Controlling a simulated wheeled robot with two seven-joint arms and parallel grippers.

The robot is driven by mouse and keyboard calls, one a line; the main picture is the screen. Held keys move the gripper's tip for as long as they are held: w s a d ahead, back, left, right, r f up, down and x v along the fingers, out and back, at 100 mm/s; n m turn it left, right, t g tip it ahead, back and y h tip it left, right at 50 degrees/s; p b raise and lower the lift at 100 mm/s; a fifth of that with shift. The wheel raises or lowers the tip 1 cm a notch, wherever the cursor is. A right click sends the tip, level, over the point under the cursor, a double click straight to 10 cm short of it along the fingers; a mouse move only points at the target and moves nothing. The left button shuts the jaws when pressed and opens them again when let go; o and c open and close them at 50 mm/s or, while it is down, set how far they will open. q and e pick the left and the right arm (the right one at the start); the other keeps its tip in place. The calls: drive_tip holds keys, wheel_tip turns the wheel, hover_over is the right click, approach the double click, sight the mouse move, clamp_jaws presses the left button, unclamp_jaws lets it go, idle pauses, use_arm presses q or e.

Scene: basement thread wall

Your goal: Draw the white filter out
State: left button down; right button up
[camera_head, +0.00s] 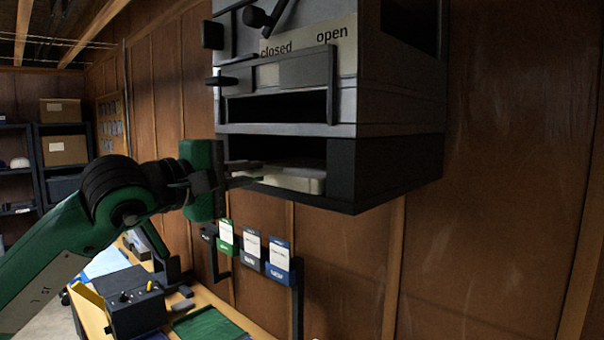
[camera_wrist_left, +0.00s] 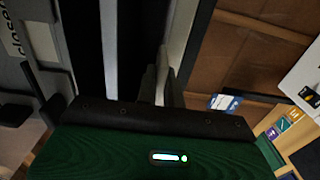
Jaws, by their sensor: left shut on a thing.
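The white filter (camera_head: 292,183) lies in the lower open slot of a dark grey wall cabinet (camera_head: 395,172) in the head view. Only its pale front part shows; the rest is hidden inside the slot. My left gripper (camera_head: 250,174) reaches in from the left and its fingers are shut on the filter at the slot's mouth. In the left wrist view the fingers (camera_wrist_left: 158,82) point into the dark slot, and the grip itself is hard to make out. My right gripper is not in view.
Above the slot are a sliding panel (camera_head: 280,75), a black lever (camera_head: 262,17) and "closed" and "open" labels. Below, several cards (camera_head: 251,250) hang on the wall over a bench with a dark box (camera_head: 135,302). Shelves (camera_head: 62,165) stand far left.

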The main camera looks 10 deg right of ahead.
use_arm(q)
drive_tip(key=b+v, duration=0.8)
drive_tip(key=v, duration=1.2)
drive_tip(key=shift+a+b, duration=0.15)
drive_tip(key=shift+b, duration=0.2)
idle(0.3)
drive_tip(key=shift+r, duration=0.1)
drive_tip(key=s+a+r, duration=0.2)
drive_tip(key=a, duration=0.1)
drive_tip(key=shift+s+a, duration=0.1)
drive_tip(key=shift+s, duration=0.1)
idle(0.3)
idle(0.4)
